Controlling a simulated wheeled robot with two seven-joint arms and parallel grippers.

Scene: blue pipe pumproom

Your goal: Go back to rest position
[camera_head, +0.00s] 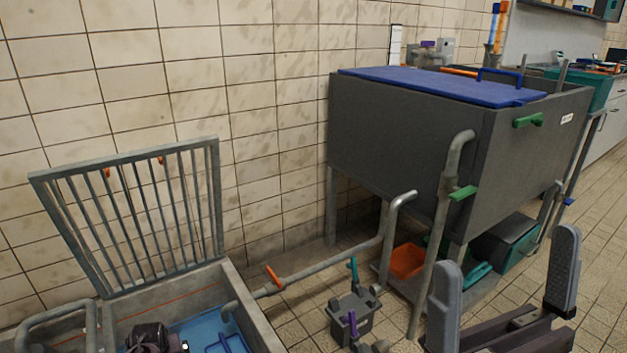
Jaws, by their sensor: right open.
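My right gripper (505,278) is at the lower right of the head view, with two grey padded fingers pointing up and spread wide apart. Nothing shows between the fingers, so it is open and empty. My left gripper does not show in this view.
A large grey tank (400,135) with a blue lid (440,85) stands on legs by the wall. A raised grating (135,215) stands over an open pit (245,310) at lower left. Pipes with valves and a small grey box (352,315) occupy the middle.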

